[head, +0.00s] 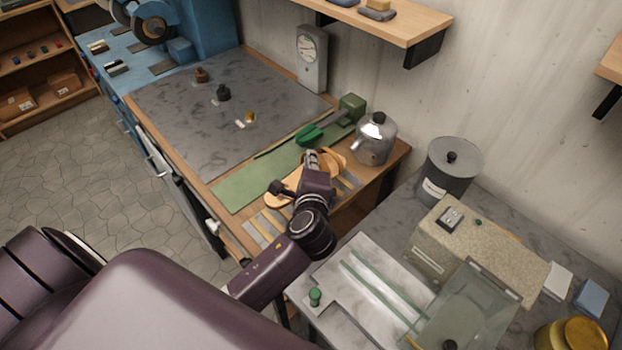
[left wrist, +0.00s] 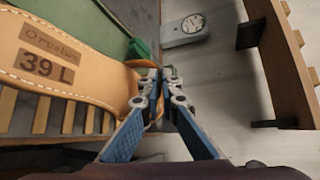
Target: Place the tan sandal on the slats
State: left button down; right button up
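The tan sandal (head: 281,201) lies low over the pale wooden slats (head: 262,229), beside the green mat. In the left wrist view its sole (left wrist: 85,75), stamped "39 L", lies flat across the slats (left wrist: 68,117); I cannot tell whether it touches them. My left gripper (head: 312,158) is at the sandal's far end, and its fingertips (left wrist: 161,80) are drawn close together around part of the tan strap. The gripper and wrist hide the middle of the sandal. My right gripper is not in view.
A kettle (head: 374,139) stands right of the sandal. A green mat (head: 236,191) and green tool (head: 309,134) lie behind it. A dial gauge (head: 312,58) stands at the wall. A grey canister (head: 449,170) and speckled machine (head: 470,243) occupy the right bench.

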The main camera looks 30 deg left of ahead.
pick_arm(q)
jog(key=f, duration=0.4)
jog(key=shift+w+d, duration=0.15)
jog(key=shift+w, duration=0.1)
jog(key=shift+f, duration=0.3)
notch_tip(320, 180, down, 3)
jog(key=shift+s+f, duration=0.1)
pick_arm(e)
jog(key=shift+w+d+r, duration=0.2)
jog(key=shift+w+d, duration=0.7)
pick_arm(q)
jog(key=shift+f, duration=0.1)
jog(key=c, duration=2.6)
grip_release()
jog(key=shift+f, duration=0.15)
jog(key=shift+c, duration=0.2)
jog(key=o, duration=0.5)
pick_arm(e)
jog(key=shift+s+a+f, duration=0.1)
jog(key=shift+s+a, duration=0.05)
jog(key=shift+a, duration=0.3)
